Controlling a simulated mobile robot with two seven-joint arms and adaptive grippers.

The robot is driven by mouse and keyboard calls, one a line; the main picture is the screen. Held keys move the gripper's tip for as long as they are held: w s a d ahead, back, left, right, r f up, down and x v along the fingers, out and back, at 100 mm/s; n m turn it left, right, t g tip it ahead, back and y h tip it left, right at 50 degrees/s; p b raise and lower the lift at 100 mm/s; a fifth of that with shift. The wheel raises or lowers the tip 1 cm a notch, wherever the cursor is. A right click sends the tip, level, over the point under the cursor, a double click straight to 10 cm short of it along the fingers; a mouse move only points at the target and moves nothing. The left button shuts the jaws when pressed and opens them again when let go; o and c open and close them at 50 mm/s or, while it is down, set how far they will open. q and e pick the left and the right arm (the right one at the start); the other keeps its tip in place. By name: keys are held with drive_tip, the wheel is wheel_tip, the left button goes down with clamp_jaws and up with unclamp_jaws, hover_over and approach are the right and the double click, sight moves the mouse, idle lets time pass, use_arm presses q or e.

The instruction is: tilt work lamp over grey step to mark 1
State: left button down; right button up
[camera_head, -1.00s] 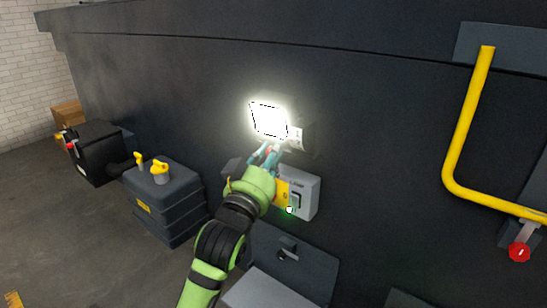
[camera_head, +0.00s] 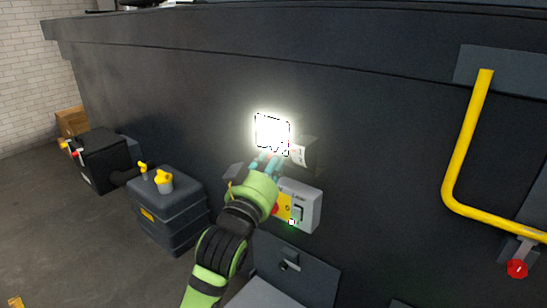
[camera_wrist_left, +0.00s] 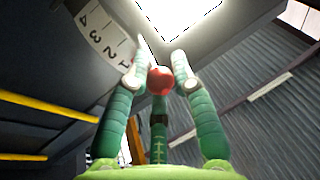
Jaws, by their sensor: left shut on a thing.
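The work lamp (camera_head: 272,132) is lit on the dark chassis wall; its bright face also shows at the top of the left wrist view (camera_wrist_left: 178,12). Its white scale plate (camera_head: 300,154), beside the lamp, bears 1 to 4 in the left wrist view (camera_wrist_left: 105,42). A thin white edge stands near the 1 end; I cannot tell its exact alignment. My left gripper (camera_head: 268,162) is just below the lamp, its fingers closed around a red ball knob (camera_wrist_left: 159,80). In the head view the fingers hide the knob. My right gripper is not in view.
Below the lamp is a grey switch box (camera_head: 311,207) with a yellow panel, close to my left wrist. A grey step (camera_head: 268,295) is lower down, partly out of frame. A dark tank (camera_head: 170,215) stands left; a yellow rail (camera_head: 462,150) is right.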

use_arm(q)
drive_tip(key=c, duration=1)
unclamp_jaws()
drive_tip(key=shift+r, duration=0.3)
drive_tip(key=shift+c, duration=0.2)
drive_tip(key=shift+w+f, duration=0.1)
drive_tip(key=shift+f, duration=0.05)
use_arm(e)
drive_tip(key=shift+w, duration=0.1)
use_arm(q)
drive_tip(key=shift+f, duration=0.1)
drive_tip(key=v, duration=1.2)
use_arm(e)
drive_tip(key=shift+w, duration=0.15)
